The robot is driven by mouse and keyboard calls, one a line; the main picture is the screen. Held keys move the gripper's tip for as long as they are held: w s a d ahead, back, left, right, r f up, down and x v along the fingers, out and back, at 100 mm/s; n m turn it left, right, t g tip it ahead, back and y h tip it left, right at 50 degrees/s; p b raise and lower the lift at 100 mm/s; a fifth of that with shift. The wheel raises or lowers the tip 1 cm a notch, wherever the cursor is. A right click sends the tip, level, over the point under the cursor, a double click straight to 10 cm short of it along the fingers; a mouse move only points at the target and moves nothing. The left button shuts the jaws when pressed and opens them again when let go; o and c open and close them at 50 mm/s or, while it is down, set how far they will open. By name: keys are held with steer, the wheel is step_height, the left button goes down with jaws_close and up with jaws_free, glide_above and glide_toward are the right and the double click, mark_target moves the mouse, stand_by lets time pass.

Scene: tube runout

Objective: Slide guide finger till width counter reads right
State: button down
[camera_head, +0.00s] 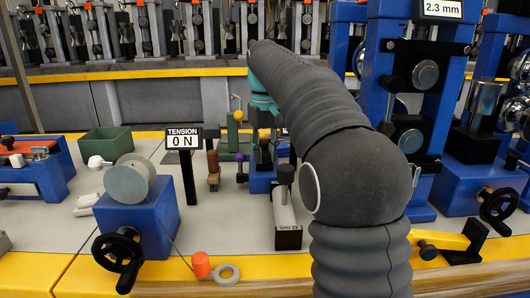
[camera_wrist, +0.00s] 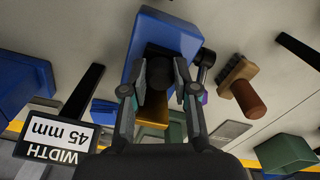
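The width counter (camera_wrist: 60,135) stands at the lower left of the wrist view and reads 45 mm, upside down. A blue guide block (camera_wrist: 178,36) with a dark round knob (camera_wrist: 157,72) is ahead of my gripper (camera_wrist: 158,68). My two fingers are apart, one on each side of the knob; I cannot tell whether they press on it. The knob's far side and the guide finger's edge are unclear. In the head view my arm hides most of the gripper and guide; part of the blue block (camera_head: 262,182) shows behind my arm.
The tension counter (camera_head: 182,139) reads 0 N. A gauge (camera_head: 438,9) reads 2.3 mm on a blue stand at right. A brown-handled brush (camera_wrist: 241,85) lies beside the guide. A green bin (camera_head: 105,145) and a blue handwheel unit (camera_head: 140,220) stand left.

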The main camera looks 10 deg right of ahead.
steer(key=shift+w+r, duration=0.1)
steer(key=shift+w+d+r+p, duration=0.15)
steer(key=shift+w+p, duration=0.35)
steer(key=shift+p, duration=0.6)
steer(key=shift+w+p, duration=0.4)
steer(key=shift+p, duration=0.1)
steer(key=shift+w+d+f, duration=0.1)
steer(key=shift+w+f, duration=0.1)
steer(key=shift+w, duration=0.1)
steer(key=c, duration=0.9)
jaws_free()
steer(key=shift+r, duration=3.7)
